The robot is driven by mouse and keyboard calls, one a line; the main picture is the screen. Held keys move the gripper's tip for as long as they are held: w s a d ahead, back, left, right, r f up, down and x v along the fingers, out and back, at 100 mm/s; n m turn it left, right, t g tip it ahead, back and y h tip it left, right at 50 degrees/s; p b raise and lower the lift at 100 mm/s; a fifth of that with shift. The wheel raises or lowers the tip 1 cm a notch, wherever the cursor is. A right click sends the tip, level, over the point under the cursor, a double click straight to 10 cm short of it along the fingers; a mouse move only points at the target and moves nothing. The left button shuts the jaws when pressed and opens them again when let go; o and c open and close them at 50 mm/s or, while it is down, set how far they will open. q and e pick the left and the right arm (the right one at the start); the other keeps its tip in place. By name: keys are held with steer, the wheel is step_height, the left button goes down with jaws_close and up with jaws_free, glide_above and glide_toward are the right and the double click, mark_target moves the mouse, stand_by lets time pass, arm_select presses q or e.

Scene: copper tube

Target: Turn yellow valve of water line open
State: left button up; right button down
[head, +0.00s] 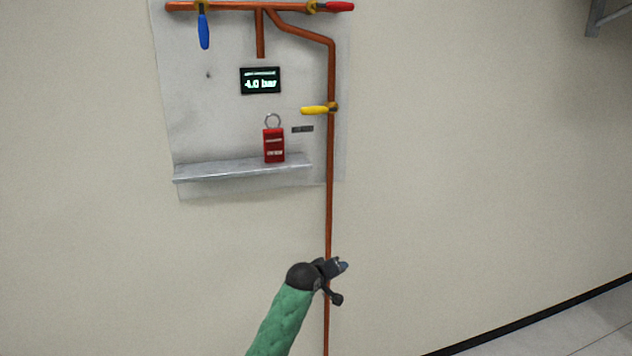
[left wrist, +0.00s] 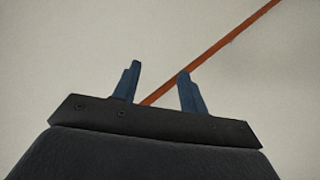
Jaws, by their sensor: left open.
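The yellow valve (head: 317,109) sits on the vertical copper pipe (head: 331,180) in the head view. Its handle points left, across the pipe. My left gripper (head: 343,267) is well below the valve, in front of the lower part of the pipe. In the left wrist view, the gripper's two blue fingers (left wrist: 158,88) are apart with nothing held between them. The copper pipe (left wrist: 215,50) runs diagonally behind the fingers there. The yellow valve is not in the left wrist view. My right gripper is not in view.
A blue-handled valve (head: 204,31) and a red-handled valve (head: 338,6) are on the top pipe. A red tag with a ring (head: 274,145) stands on a metal shelf (head: 235,171).

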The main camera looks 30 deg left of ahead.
mark_target(316, 109)
arm_select(q)
steer(key=a+r+n+t+p, duration=0.1)
steer(key=a+r+n+t, duration=0.1)
steer(key=r, duration=1.3)
steer(key=a+r+n+t+p, duration=0.1)
steer(key=a+r, duration=0.4)
steer(key=r, duration=1)
steer(key=a+r+n+t+y+p, duration=0.1)
steer(key=a+r+n+t, duration=0.3)
steer(key=r, duration=1.1)
steer(key=shift+w+a, duration=0.25)
steer(key=shift+w+a+r+p, duration=0.1)
steer(key=shift+w+r+p, duration=0.1)
steer(key=shift+w+p, duration=0.35)
steer(key=shift+w+r+p, duration=0.15)
steer(key=shift+w+p, duration=0.25)
steer(key=shift+w, duration=0.25)
steer(key=w+p, duration=0.2)
steer(key=w, duration=0.1)
steer(key=shift+w+a+r, duration=0.1)
steer(key=shift+w, duration=0.15)
steer(key=shift+w+p, duration=0.3)
steer(key=shift+w, duration=0.45)
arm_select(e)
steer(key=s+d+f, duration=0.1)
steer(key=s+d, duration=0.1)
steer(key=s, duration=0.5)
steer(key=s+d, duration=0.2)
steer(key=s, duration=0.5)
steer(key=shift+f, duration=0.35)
